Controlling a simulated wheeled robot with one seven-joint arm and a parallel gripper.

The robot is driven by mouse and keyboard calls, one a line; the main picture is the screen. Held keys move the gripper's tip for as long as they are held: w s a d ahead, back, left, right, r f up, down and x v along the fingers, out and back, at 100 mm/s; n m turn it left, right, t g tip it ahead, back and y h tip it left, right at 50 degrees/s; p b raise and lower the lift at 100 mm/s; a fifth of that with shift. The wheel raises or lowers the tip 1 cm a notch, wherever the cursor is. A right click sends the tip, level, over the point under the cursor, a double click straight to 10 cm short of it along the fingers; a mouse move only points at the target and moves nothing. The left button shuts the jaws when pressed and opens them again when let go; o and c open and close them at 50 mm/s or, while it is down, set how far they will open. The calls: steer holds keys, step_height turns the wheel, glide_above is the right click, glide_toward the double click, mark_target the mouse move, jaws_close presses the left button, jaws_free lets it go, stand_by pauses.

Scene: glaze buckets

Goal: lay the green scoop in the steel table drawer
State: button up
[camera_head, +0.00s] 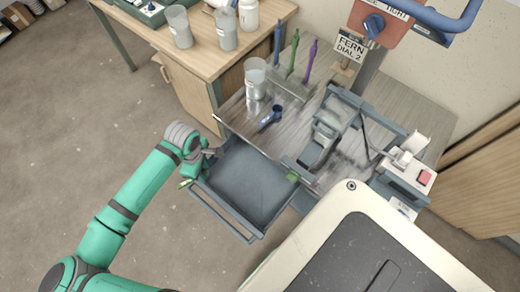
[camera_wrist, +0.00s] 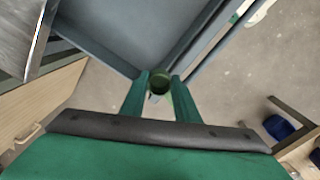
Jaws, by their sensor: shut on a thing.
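My gripper (camera_head: 198,166) is at the left edge of the open steel table drawer (camera_head: 245,183). In the wrist view, its two green fingers (camera_wrist: 159,90) close on the green scoop (camera_wrist: 159,82), whose round cup shows between the tips. In the head view, a small bit of light green (camera_head: 186,184) shows just outside the drawer's left rim; my gripper hides most of the scoop. The drawer is pulled out of the steel table (camera_head: 235,118) and its visible floor is bare. In the wrist view the drawer (camera_wrist: 150,25) lies just beyond the fingertips, and the scoop shows at its corner.
A blue scoop (camera_head: 270,117) and a clear beaker (camera_head: 255,78) stand on the steel table behind the drawer. Upright blue, green and purple tools (camera_head: 293,60) are further back. A wooden bench (camera_head: 200,55) is behind left. A light-framed dark panel (camera_head: 350,250) is at front right.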

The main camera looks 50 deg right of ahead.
steer(key=s+d+n, duration=0.2)
steer(key=s+n, duration=1)
steer(key=s, duration=0.6)
glide_above(252, 180)
steer(key=f, duration=0.8)
steer(key=shift+s+a+f, duration=0.1)
steer(key=shift+s+a, duration=0.15)
steer(key=shift+a, duration=0.15)
steer(key=shift+w+d+f, duration=0.3)
steer(key=shift+d+f, duration=0.05)
steer(key=shift+f, duration=1.8)
steer(key=o, duration=1.1)
steer(key=shift+f, duration=0.1)
